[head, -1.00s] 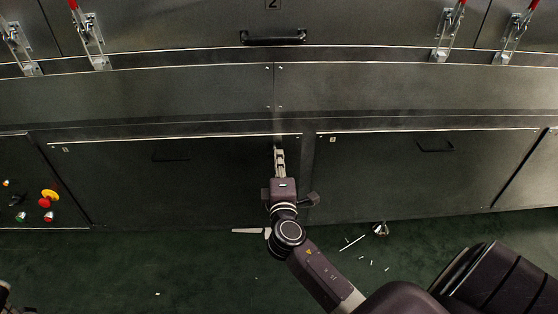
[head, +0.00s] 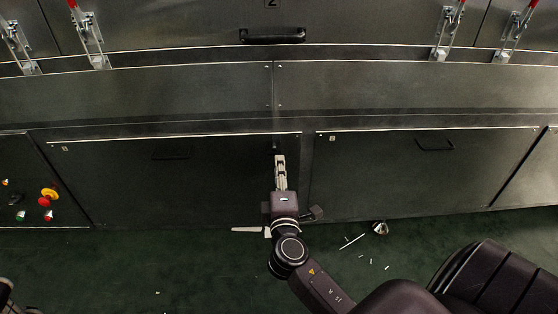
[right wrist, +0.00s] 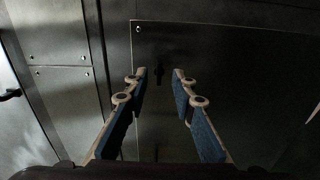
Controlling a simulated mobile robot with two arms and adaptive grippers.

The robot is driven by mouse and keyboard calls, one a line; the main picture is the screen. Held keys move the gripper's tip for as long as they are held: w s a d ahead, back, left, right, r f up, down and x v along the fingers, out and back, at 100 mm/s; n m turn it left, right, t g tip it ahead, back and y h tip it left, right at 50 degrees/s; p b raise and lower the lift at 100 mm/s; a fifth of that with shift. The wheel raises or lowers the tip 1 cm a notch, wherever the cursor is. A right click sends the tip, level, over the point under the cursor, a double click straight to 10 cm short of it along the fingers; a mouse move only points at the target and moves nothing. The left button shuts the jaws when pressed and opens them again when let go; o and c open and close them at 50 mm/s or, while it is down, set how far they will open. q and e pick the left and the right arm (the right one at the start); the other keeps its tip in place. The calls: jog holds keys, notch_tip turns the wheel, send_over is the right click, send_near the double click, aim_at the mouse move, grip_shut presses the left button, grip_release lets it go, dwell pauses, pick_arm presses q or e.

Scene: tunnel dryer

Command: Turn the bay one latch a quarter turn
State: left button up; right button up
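The bay one panel (head: 130,185), marked 1, is a dark door low on the dryer front. Its latch (right wrist: 160,71) is a small dark tab near the panel's edge in the right wrist view, looking upright there. In the head view its spot is a faint mark just above the fingertips. My right gripper (head: 280,157) points at the panel's upper right. In the right wrist view its two blue-padded fingers (right wrist: 159,72) are open, with the latch seen in the gap and nothing held. A part at the bottom left edge may be my left gripper (head: 5,292); its fingers cannot be made out.
Panel two (head: 425,175) is right of bay one. A control box with an emergency stop (head: 49,194) is at left. Red-handled clamps (head: 88,38) and a black handle (head: 273,37) are above. Small debris (head: 368,258) lies on the green floor.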

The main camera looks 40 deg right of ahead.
jog(key=v, duration=0.7)
jog(key=shift+s, duration=0.25)
jog(key=shift+a, duration=0.1)
